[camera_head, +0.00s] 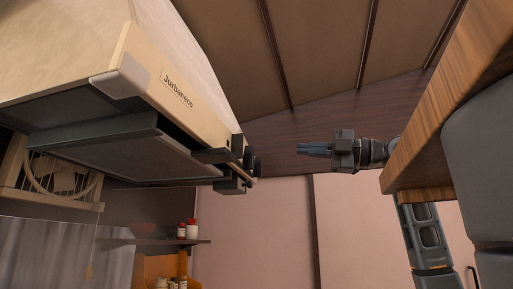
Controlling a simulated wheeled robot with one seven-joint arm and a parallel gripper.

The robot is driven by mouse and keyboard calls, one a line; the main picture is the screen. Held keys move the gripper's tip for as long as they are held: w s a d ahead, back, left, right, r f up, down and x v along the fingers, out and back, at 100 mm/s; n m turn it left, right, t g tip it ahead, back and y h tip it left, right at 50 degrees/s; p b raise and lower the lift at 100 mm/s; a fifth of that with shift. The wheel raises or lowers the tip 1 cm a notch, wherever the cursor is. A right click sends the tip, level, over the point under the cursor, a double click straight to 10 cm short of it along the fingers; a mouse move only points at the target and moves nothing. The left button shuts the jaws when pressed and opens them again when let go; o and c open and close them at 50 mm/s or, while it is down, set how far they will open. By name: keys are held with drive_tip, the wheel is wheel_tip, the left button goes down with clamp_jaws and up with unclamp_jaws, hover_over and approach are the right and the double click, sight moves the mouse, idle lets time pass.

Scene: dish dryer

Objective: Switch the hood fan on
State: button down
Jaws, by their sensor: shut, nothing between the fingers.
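The range hood (160,85), cream with the label "Jurbaneco", hangs at the upper left, seen from below. Dark filter panels (125,150) cover its underside. At its right end is a cluster of small dark knobs or switches (240,167); which one works the fan, and its setting, I cannot tell. My gripper (302,150) is to the right of this cluster, shut and empty, its fingers pointing left toward the hood. A gap shows between the fingertips and the knobs, and nothing is touched.
A wooden-edged panel (440,105) fills the upper right, close to my arm. Below the hood is a shelf (165,242) with small red and white jars (191,229). A wall fan with a pull cord (60,180) is at the left. The space between gripper and hood looks clear.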

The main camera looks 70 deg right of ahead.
drive_tip(key=w+a+r+p, duration=0.1)
drive_tip(key=w+p, duration=0.3)
drive_tip(key=w, duration=0.9)
drive_tip(key=shift+w+r, duration=0.4)
drive_tip(key=shift+r, duration=0.2)
